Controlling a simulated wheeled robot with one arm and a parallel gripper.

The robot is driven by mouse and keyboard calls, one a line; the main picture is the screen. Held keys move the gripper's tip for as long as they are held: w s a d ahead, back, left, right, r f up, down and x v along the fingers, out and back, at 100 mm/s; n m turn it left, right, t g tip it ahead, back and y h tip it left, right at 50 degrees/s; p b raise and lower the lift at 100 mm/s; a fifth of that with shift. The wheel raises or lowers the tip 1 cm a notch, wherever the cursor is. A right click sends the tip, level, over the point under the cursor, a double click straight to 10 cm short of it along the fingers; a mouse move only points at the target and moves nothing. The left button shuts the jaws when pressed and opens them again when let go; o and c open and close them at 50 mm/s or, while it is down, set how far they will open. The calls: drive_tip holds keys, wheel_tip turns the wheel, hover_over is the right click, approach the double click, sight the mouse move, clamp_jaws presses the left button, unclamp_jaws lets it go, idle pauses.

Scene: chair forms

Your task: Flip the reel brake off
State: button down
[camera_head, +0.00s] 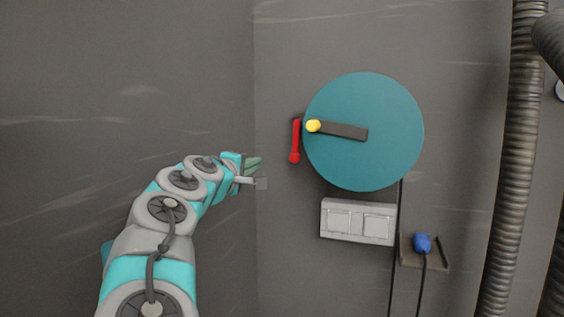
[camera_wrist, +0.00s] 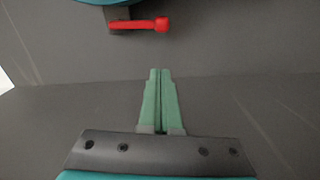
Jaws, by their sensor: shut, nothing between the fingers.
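The reel (camera_head: 365,165) is a round teal disc on the grey wall, with a dark crank arm (camera_head: 348,131) ending in a yellow knob (camera_head: 313,126). The reel brake (camera_head: 295,140) is a red lever at the reel's left edge. In the head view it hangs down, with its round end lowest. In the wrist view the red lever (camera_wrist: 140,24) lies across the top on a dark mount, its round end to the right. My gripper (camera_head: 257,172) is left of and a little below the lever, apart from it. In the wrist view its green fingers (camera_wrist: 160,72) are together and empty.
A grey double switch box (camera_head: 358,221) is under the reel. A small shelf (camera_head: 432,263) holds a blue plug (camera_head: 422,243) with a black cable. Thick ribbed hoses (camera_head: 515,160) run down the right side. The wall left of the lever is bare.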

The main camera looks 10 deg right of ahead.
sight(292, 159)
drive_tip(key=w+d, duration=0.8)
drive_tip(key=d, duration=0.1)
drive_tip(key=shift+f, duration=0.2)
drive_tip(key=shift+w, duration=0.1)
drive_tip(key=shift+d, duration=0.1)
idle(0.4)
drive_tip(key=shift+s+d+f, duration=0.1)
drive_tip(key=shift+s+d, duration=0.1)
drive_tip(key=shift+d, duration=0.45)
